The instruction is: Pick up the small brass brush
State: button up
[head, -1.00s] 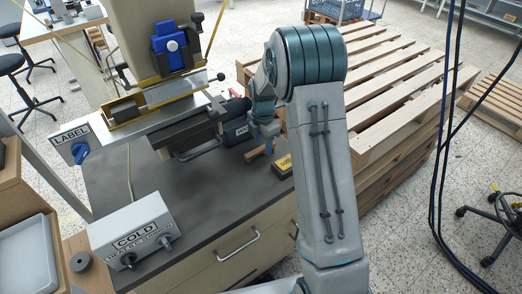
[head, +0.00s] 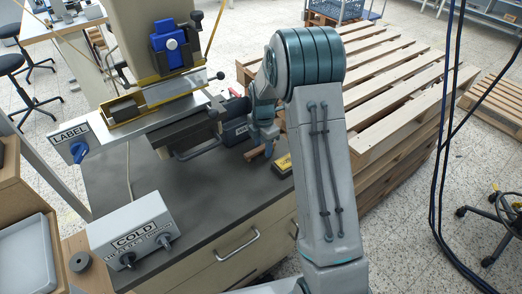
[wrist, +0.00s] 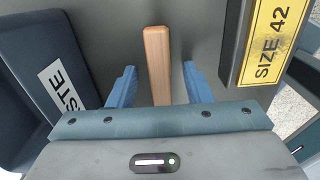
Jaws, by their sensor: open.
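The small brush shows as a plain wooden handle (wrist: 157,65) in the wrist view, lying on the dark bench top. Its brass bristles cannot be made out. In the head view a bit of the handle (head: 255,153) shows below my gripper. My gripper (wrist: 160,68) is open, with one blue finger on each side of the handle and a gap to both. The handle reaches from between the fingers to beyond their tips. I cannot tell how far the fingers are above the bench.
A dark block with a yellow "SIZE 42" label (wrist: 265,42) stands close right of the fingers. A dark blue bin lettered "STE" (wrist: 60,85) is close on the left. The stamping press (head: 165,100) stands left of my arm, and pallets (head: 385,90) are behind.

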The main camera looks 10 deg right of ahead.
aim_at(263, 146)
grip_shut()
jog(key=shift+r, duration=0.1)
jog(key=shift+r, duration=0.6)
notch_tip(263, 146, up, 3)
jog(key=shift+w+r, duration=0.1)
jog(key=shift+r, duration=0.05)
jog(key=s+d+r, duration=0.2)
jog(key=d+r, duration=0.5)
jog(key=d, duration=0.4)
jog(key=shift+d, duration=0.3)
